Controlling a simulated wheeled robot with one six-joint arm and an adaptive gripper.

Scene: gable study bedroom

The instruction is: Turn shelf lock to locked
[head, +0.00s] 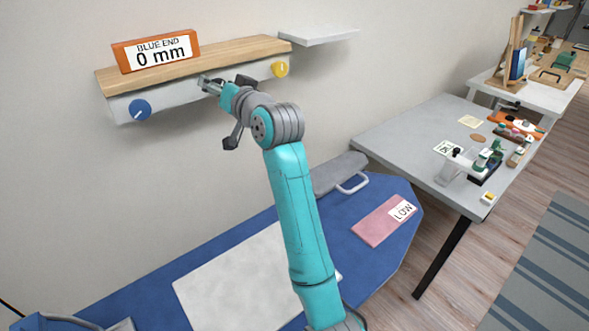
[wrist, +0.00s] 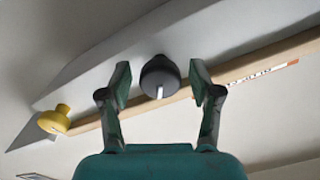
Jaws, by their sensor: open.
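A wall shelf (head: 225,58) has a wooden top and a pale front with knobs. In the wrist view a dark round knob (wrist: 160,74) with a white pointer mark sits between my open fingers. The mark points down in that picture. My gripper (head: 210,86) is at the shelf front between the blue knob (head: 140,110) and the yellow knob (head: 280,69). In the head view it hides the dark knob. My gripper (wrist: 161,82) shows a gap on both sides of the knob. I cannot read any lock label.
An orange sign (head: 156,52) reading "BLUE END 0 mm" stands on the shelf. A small white shelf (head: 318,36) is to its right. Below is a blue ironing board (head: 130,300) with a pink "LOW" card (head: 378,226). A grey table (head: 400,140) stands at right.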

